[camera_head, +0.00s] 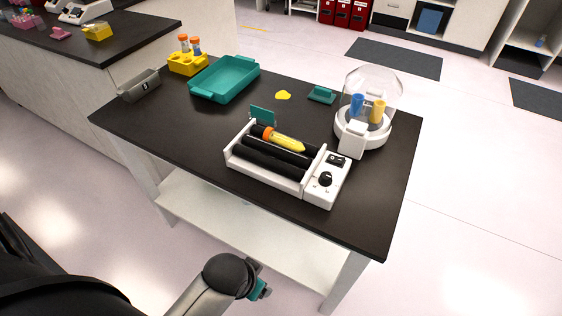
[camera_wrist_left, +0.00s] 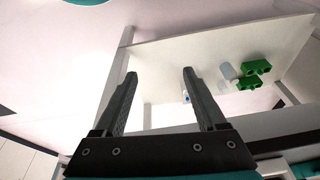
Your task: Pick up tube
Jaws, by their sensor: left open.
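A tube (camera_head: 284,139) with an orange cap and yellow contents lies on the black rollers of a white tube roller (camera_head: 319,186) on the dark table. Two more orange-capped tubes (camera_head: 183,42) stand upright in a yellow rack (camera_head: 188,65) at the table's far left corner. My left arm is low in front of the table in the head view, with its fingers not clearly visible there. The tube on the roller is not seen in that view. My right gripper is not in view.
A teal tray (camera_head: 225,80), a grey bin (camera_head: 139,86) and a domed centrifuge (camera_head: 363,127) stand on the table (camera_head: 180,130). A yellow blob (camera_head: 283,95) lies near the middle. The left wrist view shows a white shelf (camera_wrist_left: 170,50) and green objects (camera_wrist_left: 254,75).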

